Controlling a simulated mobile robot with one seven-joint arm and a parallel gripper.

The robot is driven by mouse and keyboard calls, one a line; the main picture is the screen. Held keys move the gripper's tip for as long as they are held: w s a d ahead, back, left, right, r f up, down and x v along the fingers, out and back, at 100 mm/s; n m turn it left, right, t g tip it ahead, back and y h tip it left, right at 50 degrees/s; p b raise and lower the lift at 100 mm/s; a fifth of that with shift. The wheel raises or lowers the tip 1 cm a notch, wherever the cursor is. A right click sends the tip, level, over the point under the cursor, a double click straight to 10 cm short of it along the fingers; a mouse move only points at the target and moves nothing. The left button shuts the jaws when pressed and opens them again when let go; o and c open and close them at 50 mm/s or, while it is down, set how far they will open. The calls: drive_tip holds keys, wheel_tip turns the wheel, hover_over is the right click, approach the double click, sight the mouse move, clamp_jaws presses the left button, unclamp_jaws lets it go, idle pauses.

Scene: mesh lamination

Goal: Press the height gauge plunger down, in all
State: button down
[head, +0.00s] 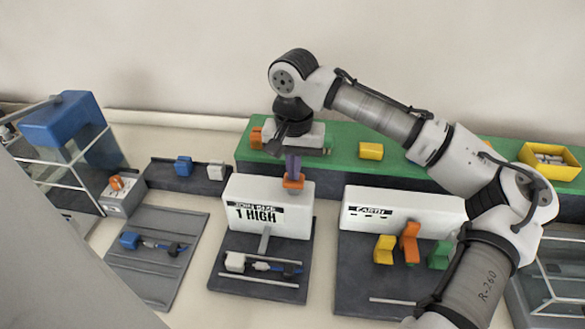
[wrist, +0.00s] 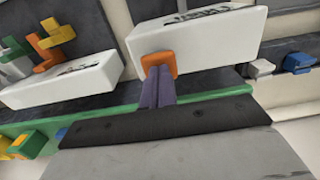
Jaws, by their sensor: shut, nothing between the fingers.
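The height gauge is likely the white box (head: 240,190) with a black label reading "1 HIGH", standing at the back of a dark base plate. An orange cap (head: 293,183), which looks like its plunger, sits at the box's top edge. My gripper (head: 292,172) has its purple fingers shut together, pointing down right over the cap. In the wrist view the fingertips (wrist: 158,72) overlap the orange cap (wrist: 160,58) on the white box (wrist: 215,40). Whether they touch the cap or how far it is down, I cannot tell.
A second white box (head: 400,205) stands to the right, with yellow, orange and green pieces (head: 410,243) before it. A green shelf (head: 345,140) runs behind. A blue-topped glass case (head: 62,120) stands left. Small connectors lie on the dark plates.

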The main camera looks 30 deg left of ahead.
drive_tip(key=shift+r+p, duration=2.35)
drive_tip(key=shift+r, duration=0.55)
drive_tip(key=shift+f, duration=0.1)
